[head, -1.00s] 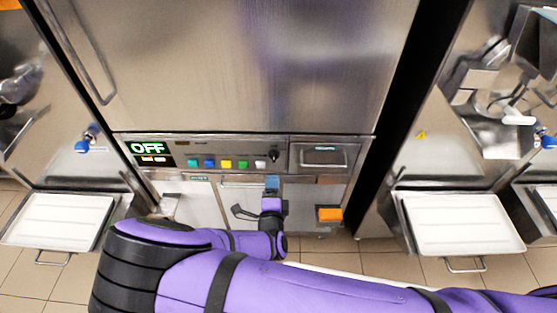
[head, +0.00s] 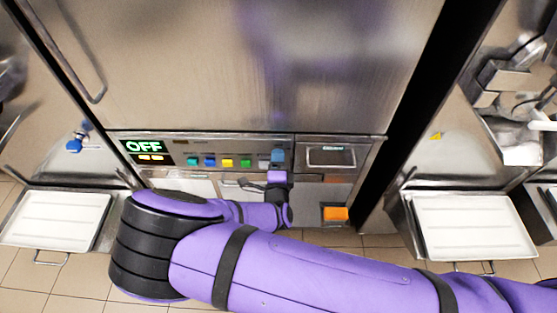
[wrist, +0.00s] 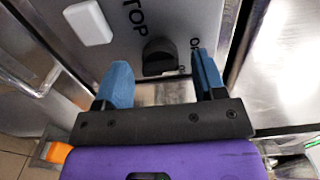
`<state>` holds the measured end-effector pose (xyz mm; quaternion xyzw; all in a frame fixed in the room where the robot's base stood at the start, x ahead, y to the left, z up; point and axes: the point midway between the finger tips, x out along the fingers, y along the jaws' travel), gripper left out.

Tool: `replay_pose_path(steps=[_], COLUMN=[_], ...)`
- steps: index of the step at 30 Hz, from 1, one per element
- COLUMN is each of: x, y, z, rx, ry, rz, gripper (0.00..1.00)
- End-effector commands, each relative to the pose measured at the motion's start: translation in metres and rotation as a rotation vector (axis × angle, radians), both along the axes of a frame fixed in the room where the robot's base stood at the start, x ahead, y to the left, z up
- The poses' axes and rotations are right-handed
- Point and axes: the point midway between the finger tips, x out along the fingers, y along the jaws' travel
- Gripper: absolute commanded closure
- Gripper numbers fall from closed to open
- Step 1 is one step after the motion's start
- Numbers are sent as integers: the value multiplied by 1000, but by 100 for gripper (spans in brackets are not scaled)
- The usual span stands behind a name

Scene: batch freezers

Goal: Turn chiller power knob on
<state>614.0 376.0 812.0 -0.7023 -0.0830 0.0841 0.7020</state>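The chiller power knob (wrist: 160,57) is a black rotary knob on the grey control panel, seen in the wrist view above and between my fingertips. In the head view my gripper (head: 278,158) is at the right end of the button row and hides the knob. The display (head: 146,150) reads OFF in green.
Several coloured buttons (head: 227,163) run left of the gripper, and a white button (wrist: 88,23) is close to it. A recessed panel (head: 331,157) is on the right. White trays (head: 474,225) stick out at both sides. An orange block (head: 335,214) sits below.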

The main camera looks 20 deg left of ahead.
Motion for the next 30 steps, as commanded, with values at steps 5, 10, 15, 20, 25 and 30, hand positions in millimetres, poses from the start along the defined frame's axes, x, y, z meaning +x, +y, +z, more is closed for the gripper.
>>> replay_pose_path(steps=[5,10,15,20,25,30], x=[0,0,0,0,0,0], y=[0,0,0,0,-1,0], z=[0,0,0,0,0,0], rx=[0,0,17,71,180,329], ry=[0,0,4,17,42,78], rz=[0,0,-1,-2,-2,-3], gripper=[68,86,85,85,85,85])
